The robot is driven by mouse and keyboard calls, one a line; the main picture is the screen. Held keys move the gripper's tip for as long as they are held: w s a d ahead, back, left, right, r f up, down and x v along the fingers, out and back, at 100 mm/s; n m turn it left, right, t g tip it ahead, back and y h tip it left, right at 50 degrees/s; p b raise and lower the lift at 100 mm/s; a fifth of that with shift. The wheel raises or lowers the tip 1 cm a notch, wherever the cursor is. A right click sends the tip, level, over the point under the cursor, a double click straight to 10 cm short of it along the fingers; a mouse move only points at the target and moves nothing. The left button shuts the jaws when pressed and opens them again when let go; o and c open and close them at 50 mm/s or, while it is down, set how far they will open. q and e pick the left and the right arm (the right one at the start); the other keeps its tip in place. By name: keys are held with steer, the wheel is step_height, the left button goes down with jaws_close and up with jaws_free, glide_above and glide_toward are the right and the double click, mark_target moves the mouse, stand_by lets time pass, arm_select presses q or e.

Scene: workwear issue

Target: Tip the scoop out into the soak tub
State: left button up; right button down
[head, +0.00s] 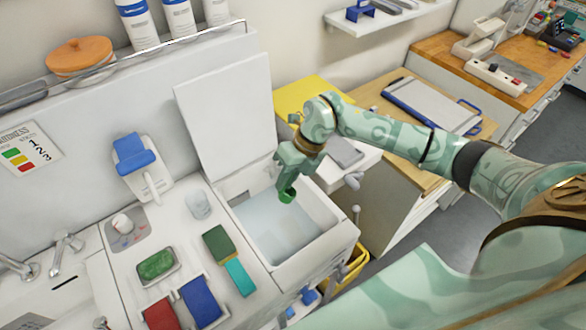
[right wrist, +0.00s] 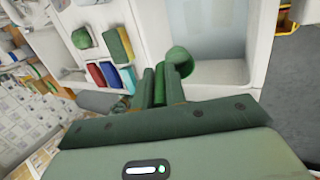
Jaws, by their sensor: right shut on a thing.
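My right gripper (head: 290,180) is over the soak tub, pointing down, and is shut on a small green scoop (head: 286,196). The scoop also shows beyond the fingers in the right wrist view (right wrist: 180,57). Its contents cannot be made out. The soak tub (head: 320,215) is a white open basin set in the counter, with pale bluish liquid inside; its wall shows in the right wrist view (right wrist: 228,72). The scoop appears above the liquid, near the tub's back part. My left gripper is not in view.
A raised white lid (head: 220,110) stands behind the tub. Left of it on the counter are a clear cup (head: 198,204), a green-and-yellow sponge (head: 218,243), a teal block (head: 239,277), a green scrubber in a dish (head: 157,265), and red (head: 159,313) and blue (head: 200,300) blocks.

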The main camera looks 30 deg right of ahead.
steer(key=a+h+p, duration=0.2)
steer(key=h+p, duration=0.1)
steer(key=shift+w+a+r+p, duration=0.15)
steer(key=shift+r+p, duration=0.05)
steer(key=shift+p, duration=0.1)
steer(key=shift+a+f+g+h+p, duration=0.35)
steer(key=shift+a+h+p, duration=0.25)
steer(key=shift+h, duration=0.6)
